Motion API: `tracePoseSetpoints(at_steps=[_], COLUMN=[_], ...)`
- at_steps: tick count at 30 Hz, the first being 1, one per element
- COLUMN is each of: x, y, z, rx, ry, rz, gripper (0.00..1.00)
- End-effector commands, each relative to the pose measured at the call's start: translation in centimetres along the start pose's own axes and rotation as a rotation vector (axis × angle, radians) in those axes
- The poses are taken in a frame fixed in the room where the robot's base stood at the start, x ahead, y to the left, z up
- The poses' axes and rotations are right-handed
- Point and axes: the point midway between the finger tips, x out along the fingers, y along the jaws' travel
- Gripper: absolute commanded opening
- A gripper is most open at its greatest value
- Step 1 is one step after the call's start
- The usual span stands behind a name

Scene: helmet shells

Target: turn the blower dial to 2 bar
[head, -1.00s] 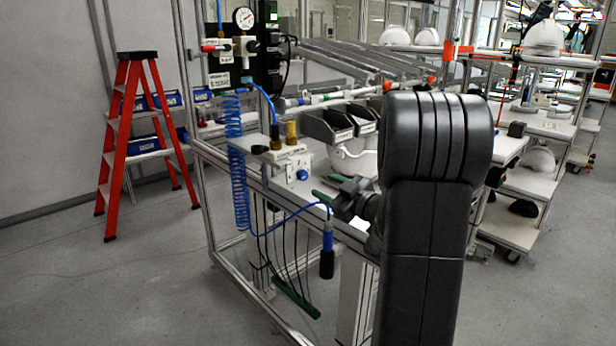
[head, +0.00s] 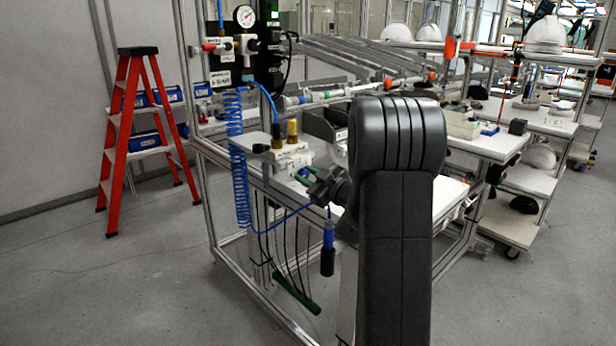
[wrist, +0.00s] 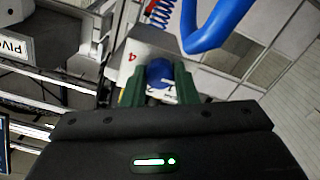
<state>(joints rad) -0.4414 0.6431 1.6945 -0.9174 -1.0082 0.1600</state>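The blue dial (wrist: 160,72) sits on a white block face with a red number beside it in the wrist view. My gripper (wrist: 160,67) has two green fingers, one on each side of the dial, with a gap between them. I cannot tell whether the fingertips reach around the dial or stop just before it. In the head view the white valve block (head: 282,158) stands on the bench corner, and my gripper (head: 303,174) is at its right side, hiding the dial. A round pressure gauge (head: 244,16) hangs on the panel above; its reading is too small to tell.
A blue coiled hose (head: 236,160) hangs left of the block, and a thick blue hose (wrist: 215,22) passes close above the fingers. A blue-black air tool (head: 328,250) hangs below my wrist. A red stepladder (head: 130,140) stands at left, with open floor before it.

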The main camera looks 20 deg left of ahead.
Motion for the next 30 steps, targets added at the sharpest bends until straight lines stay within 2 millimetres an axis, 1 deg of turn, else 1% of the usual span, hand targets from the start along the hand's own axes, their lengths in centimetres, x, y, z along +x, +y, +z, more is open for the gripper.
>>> tracePoseSetpoints(at_steps=[1, 2, 8, 14, 20, 30], x=[-0.01, -0.02, -0.02, -0.01, 0.00, -0.01], y=[-0.01, 0.00, 0.00, 0.04, 0.08, 0.11], z=[0.00, 0.00, -0.02, -0.08, -0.12, -0.15], rx=[0.000, 0.000, 0.009, 0.068, 0.202, 0.520], ry=[0.000, 0.000, 0.000, -0.001, -0.002, -0.002], rz=[0.000, 0.000, 0.000, -0.001, -0.001, -0.001], gripper=[0.09, 0.04, 0.04, 0.04, 0.04, 0.04])
